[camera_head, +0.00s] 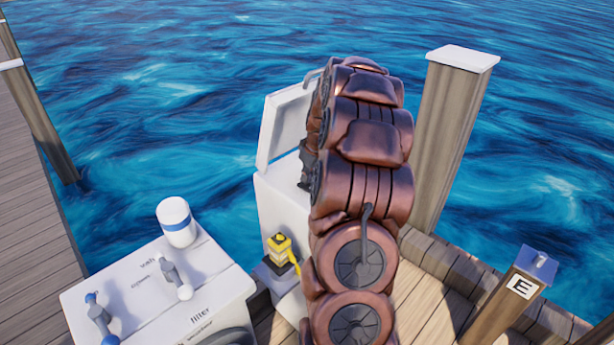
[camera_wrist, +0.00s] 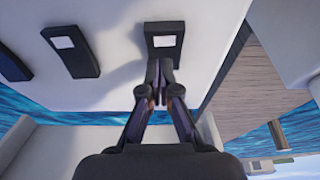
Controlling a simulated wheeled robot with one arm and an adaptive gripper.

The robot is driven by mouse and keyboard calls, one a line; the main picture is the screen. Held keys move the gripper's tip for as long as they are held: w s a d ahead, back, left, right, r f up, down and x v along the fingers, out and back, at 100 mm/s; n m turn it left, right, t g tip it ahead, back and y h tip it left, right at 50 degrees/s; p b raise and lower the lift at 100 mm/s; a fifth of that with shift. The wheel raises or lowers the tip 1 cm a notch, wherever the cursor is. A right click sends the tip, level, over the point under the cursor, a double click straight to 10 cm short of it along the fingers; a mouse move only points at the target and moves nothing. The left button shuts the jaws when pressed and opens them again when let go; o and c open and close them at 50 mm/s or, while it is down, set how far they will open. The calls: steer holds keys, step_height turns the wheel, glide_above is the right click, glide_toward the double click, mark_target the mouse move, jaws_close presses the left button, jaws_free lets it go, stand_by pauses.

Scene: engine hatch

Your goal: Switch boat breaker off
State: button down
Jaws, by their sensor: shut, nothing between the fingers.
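In the wrist view, black switch-like blocks with pale square patches sit on a white panel (camera_wrist: 120,85). One block (camera_wrist: 164,30) is right in front of my gripper (camera_wrist: 158,72). A second block (camera_wrist: 72,50) is to its left, and a third (camera_wrist: 12,65) is at the left edge. I cannot read any label, so which one is the boat breaker is unclear. My gripper is shut and empty, its fingertips at or very near the lower end of the first block; contact cannot be told. In the head view my arm hides most of the panel side and the fingertips.
In the head view, a white box (camera_head: 278,205) with a raised lid (camera_head: 288,125) stands behind my arm. A yellow device (camera_head: 281,246) is at its front left. A white unit (camera_head: 150,285) with valves and a white canister (camera_head: 177,222) is at lower left. Posts (camera_head: 455,130) stand right.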

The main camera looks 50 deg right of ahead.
mark_target(311, 185)
steer(key=shift+s+f, duration=0.1)
steer(key=shift+s, duration=0.2)
steer(key=shift+s+r+b, duration=0.2)
steer(key=shift+s+b, duration=0.25)
steer(key=shift+s, duration=0.1)
steer(key=shift+r, duration=0.1)
step_height(311, 185, up, 14)
steer(key=b, duration=0.1)
steer(key=shift+b, duration=0.4)
stand_by(0.5)
